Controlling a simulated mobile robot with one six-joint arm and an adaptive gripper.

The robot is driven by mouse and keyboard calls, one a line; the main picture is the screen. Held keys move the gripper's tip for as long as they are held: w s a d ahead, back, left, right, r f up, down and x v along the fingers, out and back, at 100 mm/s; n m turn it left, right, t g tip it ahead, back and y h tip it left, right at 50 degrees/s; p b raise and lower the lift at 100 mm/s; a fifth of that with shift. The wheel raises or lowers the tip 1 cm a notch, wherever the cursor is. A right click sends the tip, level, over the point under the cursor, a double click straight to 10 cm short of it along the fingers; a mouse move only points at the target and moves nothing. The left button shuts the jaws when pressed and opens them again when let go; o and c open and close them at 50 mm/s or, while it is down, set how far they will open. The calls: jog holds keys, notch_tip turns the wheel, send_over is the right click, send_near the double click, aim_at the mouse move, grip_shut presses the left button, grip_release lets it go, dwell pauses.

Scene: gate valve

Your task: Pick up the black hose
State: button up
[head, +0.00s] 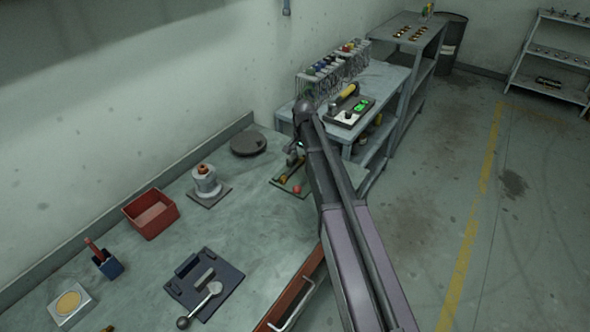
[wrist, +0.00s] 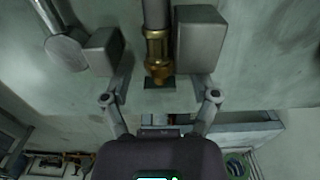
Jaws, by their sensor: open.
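My gripper (head: 297,150) is over the far end of the workbench, partly hidden by my arm in the head view. In the wrist view my gripper (wrist: 159,82) is open, with its fingers spread to either side. Between them, further up the picture, is a brass fitting (wrist: 157,52) on the end of a dark grey tube (wrist: 156,14). This tube may be the black hose; I cannot tell for sure. Grey blocks flank the fitting, and neither finger visibly grips it. In the head view a small dark mat (head: 287,187) lies below the gripper.
A dark round disc (head: 248,143), a grey valve-like part (head: 206,181), a red bin (head: 151,213) and a blue tray (head: 204,284) are on the bench. A small red ball (head: 297,190) is near the gripper.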

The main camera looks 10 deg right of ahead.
grip_shut()
jog(key=shift+r, duration=0.1)
dwell(0.4)
notch_tip(320, 180, up, 3)
jog(key=p, duration=0.3)
jog(key=shift+r, duration=0.1)
jog(key=shift+s+r+p, duration=0.15)
jog(key=shift+r+p, duration=0.2)
jog(key=shift+p, duration=0.2)
jog(key=s, duration=0.5)
jog(key=s+d, duration=0.1)
jog(key=s, duration=0.4)
jog(key=s+d+r+p, duration=0.1)
jog(key=s, duration=0.4)
jog(key=shift+s+d, duration=0.1)
jog(key=shift+s, duration=0.15)
